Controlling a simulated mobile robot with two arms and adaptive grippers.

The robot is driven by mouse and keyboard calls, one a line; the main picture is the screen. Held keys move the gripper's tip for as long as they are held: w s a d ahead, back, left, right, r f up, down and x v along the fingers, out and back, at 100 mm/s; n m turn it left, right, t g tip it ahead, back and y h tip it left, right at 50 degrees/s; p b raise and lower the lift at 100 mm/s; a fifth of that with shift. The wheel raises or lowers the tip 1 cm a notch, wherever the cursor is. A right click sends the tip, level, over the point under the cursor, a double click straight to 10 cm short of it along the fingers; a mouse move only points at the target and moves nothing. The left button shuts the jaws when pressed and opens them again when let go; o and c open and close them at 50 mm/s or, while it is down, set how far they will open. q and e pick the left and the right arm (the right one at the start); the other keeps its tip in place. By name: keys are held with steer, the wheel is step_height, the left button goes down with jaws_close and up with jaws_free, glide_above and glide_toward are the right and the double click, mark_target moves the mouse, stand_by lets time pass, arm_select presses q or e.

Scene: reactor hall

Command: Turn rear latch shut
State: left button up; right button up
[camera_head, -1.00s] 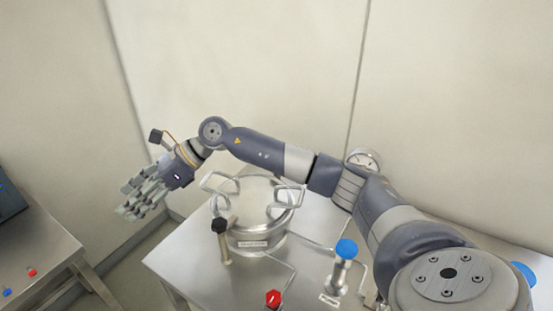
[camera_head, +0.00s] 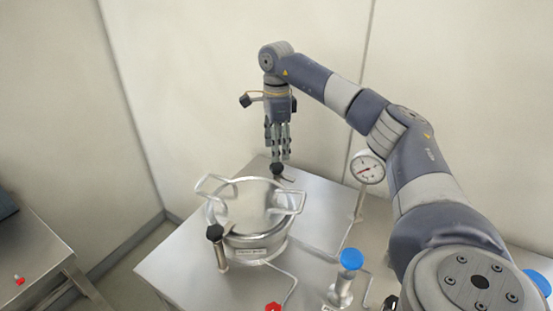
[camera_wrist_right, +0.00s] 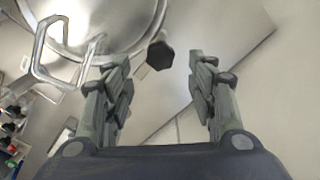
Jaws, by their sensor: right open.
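The round steel vessel (camera_head: 254,244) stands on the steel table with its lid (camera_head: 250,205) on and wire handles at both sides. The rear latch is a black knob (camera_head: 278,169) behind the lid; in the right wrist view the black knob (camera_wrist_right: 160,54) shows beside the vessel rim, ahead of the space between my fingers. My right gripper (camera_head: 278,157) points down just above this knob, fingers apart and empty; it also shows in the right wrist view (camera_wrist_right: 160,62). A front latch with a black knob (camera_head: 215,232) stands upright at the vessel's near left. My left gripper is not visible.
A pressure gauge (camera_head: 368,168) on a stem stands right of the vessel. A blue-capped valve (camera_head: 350,260) and a red knob (camera_head: 273,307) are near the front. Thin pipes cross the table (camera_head: 185,255). Another table (camera_head: 30,255) is at the left.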

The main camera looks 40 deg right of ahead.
mark_target(277, 165)
steer(key=shift+f+p, duration=0.55)
steer(key=shift+f, duration=2.25)
steer(key=c, duration=1)
